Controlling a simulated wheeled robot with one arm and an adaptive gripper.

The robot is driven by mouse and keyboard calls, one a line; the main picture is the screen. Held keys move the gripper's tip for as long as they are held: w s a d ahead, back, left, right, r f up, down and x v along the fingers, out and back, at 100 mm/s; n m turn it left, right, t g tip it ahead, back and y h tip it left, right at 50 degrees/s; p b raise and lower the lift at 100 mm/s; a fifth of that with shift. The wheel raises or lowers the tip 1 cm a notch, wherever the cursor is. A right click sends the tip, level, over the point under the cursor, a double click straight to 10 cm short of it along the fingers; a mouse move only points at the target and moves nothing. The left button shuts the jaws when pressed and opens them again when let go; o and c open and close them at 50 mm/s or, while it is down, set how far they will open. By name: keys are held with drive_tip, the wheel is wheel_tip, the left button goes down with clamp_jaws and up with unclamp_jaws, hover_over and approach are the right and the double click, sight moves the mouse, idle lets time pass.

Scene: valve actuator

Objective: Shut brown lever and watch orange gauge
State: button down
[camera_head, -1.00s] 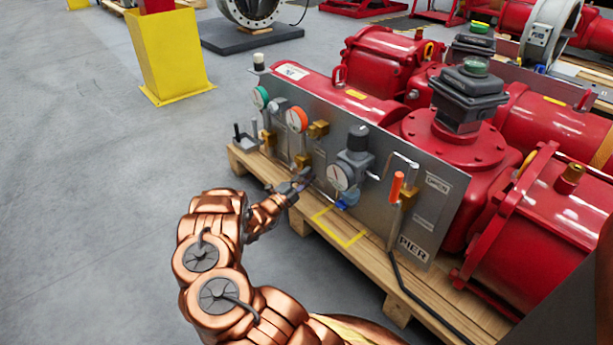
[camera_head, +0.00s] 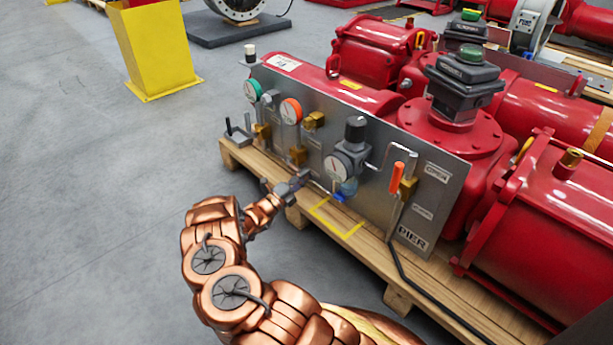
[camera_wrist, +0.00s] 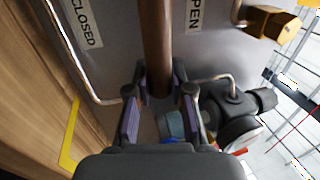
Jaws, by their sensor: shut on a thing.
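The brown lever (camera_wrist: 157,45) runs down from the top of the wrist view, between a CLOSED label (camera_wrist: 82,22) at left and an OPEN label (camera_wrist: 195,14) at right. My gripper (camera_wrist: 160,90) is shut on its lower end, with the purple pads on either side. In the head view my gripper (camera_head: 303,178) is low in front of the grey panel, left of the white-faced gauge; the lever is hard to make out there. The orange-rimmed gauge (camera_head: 291,110) is on the panel, up and left of the regulator. Its needle is too small to read.
A grey regulator with a white-faced gauge (camera_head: 338,167) is just right of my gripper. An orange-handled valve (camera_head: 397,178) is further right. The grey panel (camera_head: 440,195) stands on a wooden pallet (camera_head: 375,252), before red actuators (camera_head: 535,215). Open floor lies left.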

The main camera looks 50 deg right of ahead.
drive_tip(key=shift+w+f, duration=0.1)
drive_tip(key=shift+w, duration=0.1)
drive_tip(key=c, duration=1)
unclamp_jaws()
drive_tip(key=shift+s, duration=0.1)
drive_tip(key=v, duration=1.2)
